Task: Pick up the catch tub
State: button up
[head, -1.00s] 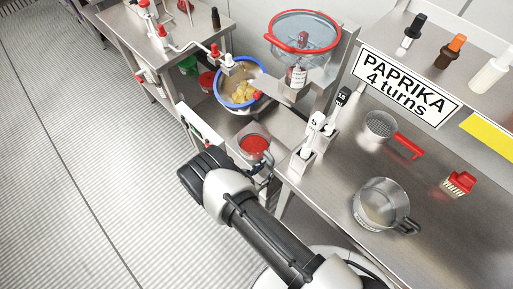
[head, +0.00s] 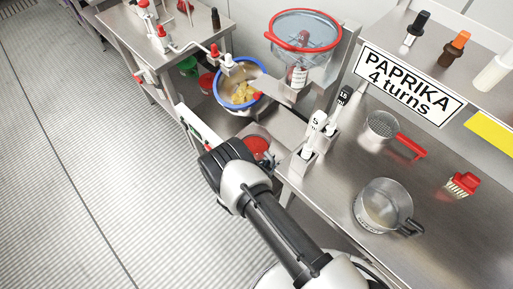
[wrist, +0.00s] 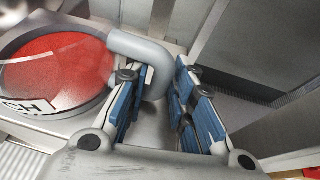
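The catch tub (wrist: 38,108) is a round metal tub with red powder (head: 257,147) inside. It stands on a low metal surface beside the bench, and part of its label shows in the wrist view. Its thick grey handle (wrist: 135,45) curves out to the right. My gripper (wrist: 158,78) is open, with one blue-padded finger on each side of the handle and a gap still visible between them.
A blue-rimmed bowl (head: 262,78) with yellow pieces stands behind the tub, below a red-rimmed clear hopper (head: 304,18). A metal pot (head: 383,205) is on the bench. The floor at left is free.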

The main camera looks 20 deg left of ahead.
grip_shut()
dwell(0.4)
